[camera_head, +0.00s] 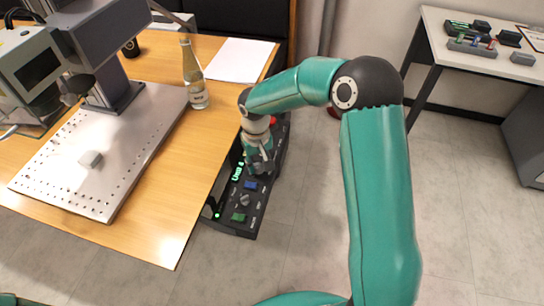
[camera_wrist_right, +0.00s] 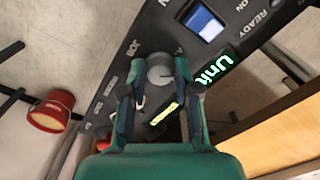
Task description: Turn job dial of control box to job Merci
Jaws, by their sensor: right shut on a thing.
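The dark control box (camera_head: 252,222) sits beside the right edge of the wooden table. My right gripper (camera_head: 262,166) reaches down onto it from above. In the right wrist view the two fingers (camera_wrist_right: 152,92) are closed around a grey round dial (camera_wrist_right: 160,68), next to the printed word JOB. A green lit display (camera_wrist_right: 216,67) next to the dial reads "Unit"; the rest of the text is hard to read. A yellow-green lit label (camera_wrist_right: 165,113) shows between the fingers. In the head view the gripper hides the dial. My left gripper is not in view.
A blue lit switch (camera_wrist_right: 206,22) is close to the dial. A green button (camera_head: 238,217) is on the box's near end. A glass bottle (camera_head: 194,75), white paper (camera_head: 239,60) and a perforated metal plate (camera_head: 125,130) are on the table. Floor is open to the right.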

